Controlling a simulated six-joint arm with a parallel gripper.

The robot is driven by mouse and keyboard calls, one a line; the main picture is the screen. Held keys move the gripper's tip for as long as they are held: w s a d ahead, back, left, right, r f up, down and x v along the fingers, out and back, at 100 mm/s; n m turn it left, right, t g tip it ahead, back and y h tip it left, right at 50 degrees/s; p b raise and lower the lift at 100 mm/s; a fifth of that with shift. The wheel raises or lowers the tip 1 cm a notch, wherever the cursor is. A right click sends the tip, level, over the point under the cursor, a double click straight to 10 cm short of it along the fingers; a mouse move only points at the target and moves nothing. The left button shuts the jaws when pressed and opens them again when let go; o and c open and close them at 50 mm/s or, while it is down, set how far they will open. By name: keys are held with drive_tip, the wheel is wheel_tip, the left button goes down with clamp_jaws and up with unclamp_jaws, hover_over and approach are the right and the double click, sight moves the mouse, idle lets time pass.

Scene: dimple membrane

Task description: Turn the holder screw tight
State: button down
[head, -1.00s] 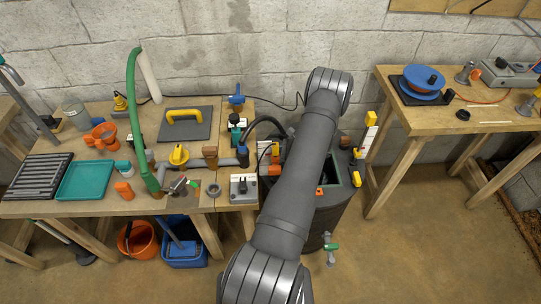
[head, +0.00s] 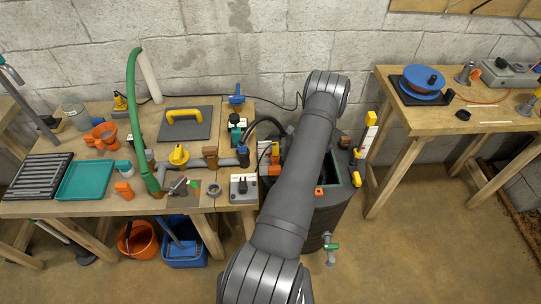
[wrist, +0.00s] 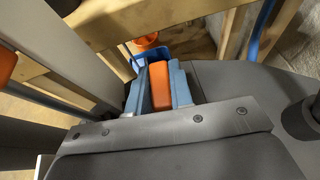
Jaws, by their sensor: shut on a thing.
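In the wrist view my gripper (wrist: 160,88) has its two blue-grey fingers closed on either side of an upright orange block (wrist: 160,85). The block looks like the grip of the holder screw, but its shaft and thread are hidden. A grey metal plate with screw heads (wrist: 170,125) crosses just below the fingers. In the head view my arm hides the gripper and covers the middle of the dark tank (head: 338,221). An orange piece (head: 319,190) shows at the arm's right edge. How tight the screw is cannot be seen.
A wooden workbench (head: 110,208) with many tools stands left of the tank. A blue bin (head: 185,256) and an orange bucket (head: 137,240) are below it. Yellow fittings (head: 371,118) stand at the tank's right rim. A green-handled tap (head: 331,246) sticks out at the front.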

drive_tip(key=c, duration=1.3)
unclamp_jaws()
drive_tip(key=v, duration=0.7)
drive_tip(key=shift+d+r, duration=0.1)
drive_tip(key=shift+d, duration=0.15)
drive_tip(key=x, duration=0.8)
drive_tip(key=shift+s, duration=0.1)
drive_tip(key=shift+d+r+m+t, duration=0.1)
drive_tip(key=shift+d+m+t, duration=0.1)
drive_tip(key=shift+m+t, duration=0.6)
drive_tip(key=shift+v, duration=1.3)
